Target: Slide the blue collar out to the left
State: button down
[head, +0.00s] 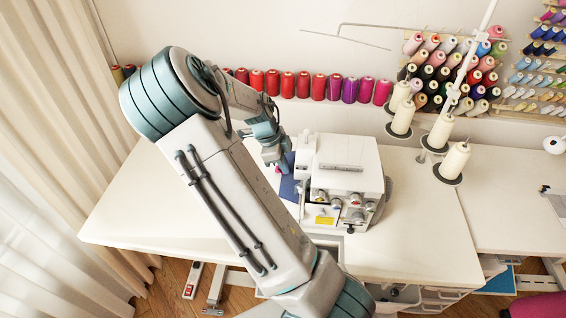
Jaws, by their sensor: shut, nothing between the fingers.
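My gripper (283,168) points down at the collar's far end, close to the machine's left side. It is shut and holds nothing. The fingertips are small, and I cannot tell whether they touch the collar.
The white table (420,235) is clear left and right of the machine. Thread cones (402,118) on stands rise at the back right. A row of red and pink spools (318,87) lines the wall behind. Curtains (50,130) hang at the left.

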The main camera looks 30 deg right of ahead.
jog(key=w+a, duration=0.1)
jog(key=a+p, duration=0.1)
jog(key=w+a, duration=0.1)
jog(key=a, duration=0.1)
jog(key=shift+w+r+p, duration=0.1)
jog(key=shift+w+p, duration=0.2)
jog(key=shift+w+a, duration=0.15)
jog(key=shift+a, duration=0.1)
jog(key=shift+d, duration=0.15)
jog(key=shift+r+p, duration=0.65)
jog(key=shift+r, duration=0.05)
jog(key=p+v, duration=0.6)
jog(key=v, duration=0.2)
jog(key=shift+a+r, duration=0.2)
jog(key=shift+a, duration=0.1)
